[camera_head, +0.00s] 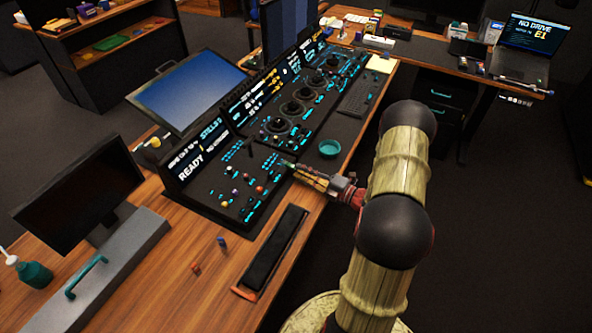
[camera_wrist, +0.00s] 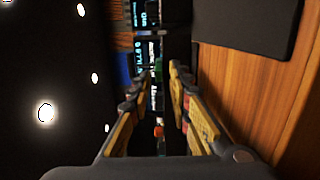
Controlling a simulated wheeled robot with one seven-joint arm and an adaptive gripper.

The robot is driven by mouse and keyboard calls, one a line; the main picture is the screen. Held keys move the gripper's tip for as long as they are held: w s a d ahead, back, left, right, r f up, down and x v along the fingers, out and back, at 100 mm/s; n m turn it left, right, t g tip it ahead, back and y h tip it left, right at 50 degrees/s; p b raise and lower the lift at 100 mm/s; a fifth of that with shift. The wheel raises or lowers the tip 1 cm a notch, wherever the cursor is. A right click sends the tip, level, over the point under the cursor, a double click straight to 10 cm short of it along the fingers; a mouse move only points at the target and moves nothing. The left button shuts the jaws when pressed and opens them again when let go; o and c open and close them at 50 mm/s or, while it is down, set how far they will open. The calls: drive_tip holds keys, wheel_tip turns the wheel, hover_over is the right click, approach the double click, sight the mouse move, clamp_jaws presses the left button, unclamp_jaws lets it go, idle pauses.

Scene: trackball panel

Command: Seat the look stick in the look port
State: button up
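My gripper (camera_head: 287,165) reaches left over the control panel (camera_head: 213,212), its fingers just above the panel's right part. In the wrist view its two yellow and black fingers (camera_wrist: 154,78) stand apart, with a gap between the tips. A small green thing (camera_wrist: 158,70) and a small orange-red thing (camera_wrist: 158,131) show in that gap; I cannot tell whether they are panel knobs behind it. The panel carries several small coloured knobs and lit cyan labels. I cannot pick out the look stick or the look port for sure among these small parts.
Trackball dials (camera_head: 291,107) and a keyboard (camera_head: 357,97) lie farther along the console. A black pad (camera_head: 275,247) and small red (camera_head: 196,268) and blue (camera_head: 221,242) pieces lie on the wooden desk (camera_head: 165,290) in front.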

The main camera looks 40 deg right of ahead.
drive_tip(key=shift+p+x, duration=0.3)
drive_tip(key=shift+x, duration=0.75)
drive_tip(key=shift+r, duration=0.1)
clamp_jaws()
idle(0.4)
wheel_tip(320, 180, up, 3)
drive_tip(key=p, duration=0.2)
drive_tip(key=shift+p, duration=0.3)
drive_tip(key=shift+f, duration=0.25)
drive_tip(key=shift+s, duration=0.1)
drive_tip(key=s+d+r+p, duration=0.2)
drive_tip(key=s+p, duration=0.1)
drive_tip(key=s, duration=0.3)
drive_tip(key=s+d+r+p, duration=0.2)
drive_tip(key=s+r+p, duration=0.1)
drive_tip(key=s, duration=0.4)
drive_tip(key=shift+s+p, duration=0.15)
drive_tip(key=shift+p, duration=0.3)
